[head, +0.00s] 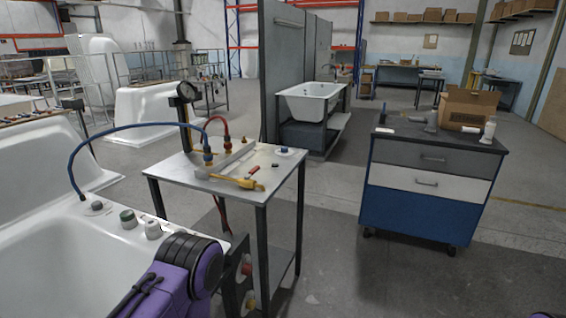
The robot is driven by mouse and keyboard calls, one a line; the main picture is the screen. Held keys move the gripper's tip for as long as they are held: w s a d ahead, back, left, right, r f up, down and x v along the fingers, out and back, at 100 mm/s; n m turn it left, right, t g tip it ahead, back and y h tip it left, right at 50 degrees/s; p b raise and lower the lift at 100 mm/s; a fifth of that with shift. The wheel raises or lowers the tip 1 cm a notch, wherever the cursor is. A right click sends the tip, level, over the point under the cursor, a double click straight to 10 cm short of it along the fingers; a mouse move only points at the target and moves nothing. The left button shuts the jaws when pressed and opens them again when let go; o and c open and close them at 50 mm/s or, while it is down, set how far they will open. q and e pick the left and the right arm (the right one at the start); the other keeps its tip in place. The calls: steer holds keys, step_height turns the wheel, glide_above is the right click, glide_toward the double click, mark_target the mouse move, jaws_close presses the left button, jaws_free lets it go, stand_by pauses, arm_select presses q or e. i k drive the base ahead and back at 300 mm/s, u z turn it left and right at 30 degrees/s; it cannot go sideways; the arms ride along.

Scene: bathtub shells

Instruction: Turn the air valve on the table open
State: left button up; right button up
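A small steel-topped table (170,172) with dark legs stands in front of me, left of the middle. On it is a brass-yellow valve fitting (240,181) near the front edge. A small red piece (253,169) lies just behind it; I cannot tell whether it is the valve's handle. Blue (130,127) and red (219,118) hoses run to fittings (207,155) at the back of the tabletop. The valve's setting is too small to read. My purple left arm shows at bottom left, but its gripper is not visible. My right gripper is not visible either.
A white bathtub shell (60,255) fills the lower left, close to the table. A round gauge (187,91) stands on a post behind the table. A drawer cabinet (430,190) with a cardboard box (467,108) stands to the right. Floor between table and cabinet is clear.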

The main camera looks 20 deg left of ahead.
mark_target(246, 177)
steer(key=u, duration=0.15)
steer(key=i, duration=1.05)
steer(key=z, duration=0.15)
